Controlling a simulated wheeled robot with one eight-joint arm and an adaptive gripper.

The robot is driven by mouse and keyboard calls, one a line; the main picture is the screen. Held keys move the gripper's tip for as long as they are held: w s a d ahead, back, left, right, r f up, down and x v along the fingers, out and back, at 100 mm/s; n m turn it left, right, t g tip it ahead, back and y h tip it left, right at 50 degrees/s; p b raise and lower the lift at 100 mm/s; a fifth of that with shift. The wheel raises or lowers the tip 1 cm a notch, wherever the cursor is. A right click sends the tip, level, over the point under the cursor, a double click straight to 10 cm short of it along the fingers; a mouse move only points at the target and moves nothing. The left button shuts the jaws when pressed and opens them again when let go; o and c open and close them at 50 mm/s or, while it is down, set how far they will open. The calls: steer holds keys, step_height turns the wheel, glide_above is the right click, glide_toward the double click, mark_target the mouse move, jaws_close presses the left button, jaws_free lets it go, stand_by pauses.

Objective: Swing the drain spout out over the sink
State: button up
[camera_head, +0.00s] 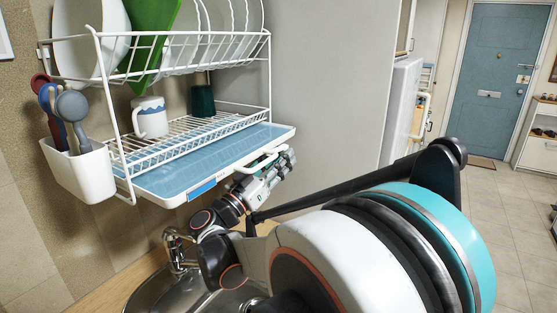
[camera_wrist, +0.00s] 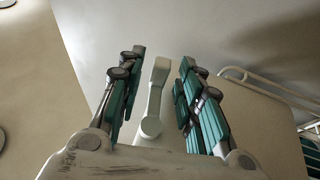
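The white drain spout (camera_head: 258,163) shows in the head view at the front right edge of the dish rack's blue drip tray (camera_head: 200,165). In the wrist view the spout (camera_wrist: 152,100) is a narrow white bar with a round lower end, between my two fingers. My gripper (camera_wrist: 160,85) is open around it, with a visible gap on each side. In the head view my gripper (camera_head: 272,178) is just below and beside the spout. The sink (camera_head: 165,293) is at the bottom, partly hidden by my arm.
The wall-mounted white rack (camera_head: 120,150) holds plates, a mug (camera_head: 150,117) and a dark green cup (camera_head: 202,98). A utensil holder (camera_head: 80,172) hangs on its left. A chrome tap (camera_head: 176,248) stands by the sink, close to my arm. A pale grey panel is right of the rack.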

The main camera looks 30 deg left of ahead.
jaws_close()
steer(key=shift+m+h, duration=0.3)
steer(key=shift+h, duration=0.2)
steer(key=shift+s+d+m+g+h+p, duration=0.25)
steer(key=shift+m+g+h+p, duration=0.25)
steer(key=shift+m+g+h, duration=1.1)
steer(key=shift+s+d+m+g+h+p, duration=0.25)
steer(key=shift+m+g+h+p, duration=0.4)
steer(key=shift+g+h, duration=1.1)
steer(key=shift+s+d+m+g+h+p, duration=0.15)
steer(key=shift+d+m+g+h+p, duration=0.2)
steer(key=shift+m+g+h, duration=1.4)
steer(key=shift+n+t+h, duration=0.3)
steer(key=shift+t+h, duration=0.3)
steer(key=shift+o, duration=1.3)
jaws_free()
